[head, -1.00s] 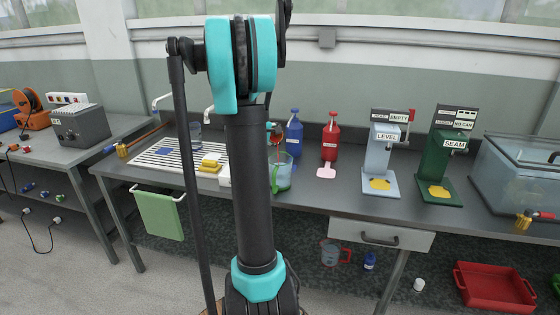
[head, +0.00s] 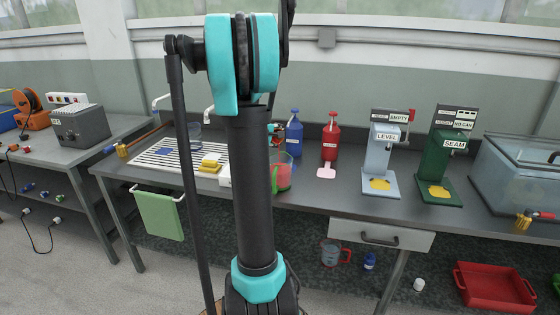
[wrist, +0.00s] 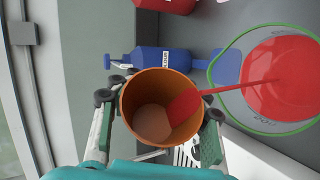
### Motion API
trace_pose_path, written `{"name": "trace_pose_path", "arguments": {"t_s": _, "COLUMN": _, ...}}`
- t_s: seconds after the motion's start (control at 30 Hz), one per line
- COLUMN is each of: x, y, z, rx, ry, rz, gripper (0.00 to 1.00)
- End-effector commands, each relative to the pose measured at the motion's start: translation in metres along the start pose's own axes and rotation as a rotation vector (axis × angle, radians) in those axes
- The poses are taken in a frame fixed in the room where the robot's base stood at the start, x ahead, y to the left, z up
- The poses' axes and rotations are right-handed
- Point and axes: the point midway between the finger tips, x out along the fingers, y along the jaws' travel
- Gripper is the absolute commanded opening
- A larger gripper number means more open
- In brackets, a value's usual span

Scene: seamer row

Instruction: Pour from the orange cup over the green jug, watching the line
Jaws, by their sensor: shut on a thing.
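My gripper (wrist: 160,106) is shut on the orange cup (wrist: 130,110), with a finger on each side of it. The cup is tilted over the green jug (wrist: 219,92). Red liquid lies along the cup's lower wall, and its pale bottom is partly bare. A thin red stream runs from its lip into the jug. The green-rimmed clear jug holds red liquid (wrist: 285,85). In the head view the jug (head: 284,172) stands on the counter, partly behind my arm. The cup is not clear there. The jug's line cannot be made out.
A blue bottle (head: 294,138) and a red bottle (head: 330,140) stand just right of and behind the jug. The LEVEL stand (head: 381,160) and SEAM stand (head: 438,165) are further right. A yellow sponge (head: 210,163) lies left on the counter.

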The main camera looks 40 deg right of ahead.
Motion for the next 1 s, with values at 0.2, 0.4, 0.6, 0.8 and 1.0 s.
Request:
{"name": "trace_pose_path", "arguments": {"t_s": 0.2, "x": 0.0007, "y": -0.0013, "z": 0.0005, "rx": 0.019, "ry": 0.008, "rz": 0.010, "gripper": 0.08}}
{"name": "trace_pose_path", "arguments": {"t_s": 0.4, "x": 0.0011, "y": -0.0030, "z": 0.0010, "rx": 0.037, "ry": 0.016, "rz": 0.020, "gripper": 0.08}}
{"name": "trace_pose_path", "arguments": {"t_s": 0.6, "x": 0.0016, "y": -0.0042, "z": 0.0011, "rx": 0.055, "ry": 0.025, "rz": 0.029, "gripper": 0.08}}
{"name": "trace_pose_path", "arguments": {"t_s": 0.8, "x": 0.0022, "y": -0.0056, "z": 0.0016, "rx": 0.074, "ry": 0.033, "rz": 0.038, "gripper": 0.08}}
{"name": "trace_pose_path", "arguments": {"t_s": 1.0, "x": 0.0031, "y": -0.0002, "z": -0.0066, "rx": -0.041, "ry": -0.015, "rz": -0.025, "gripper": 0.08}}
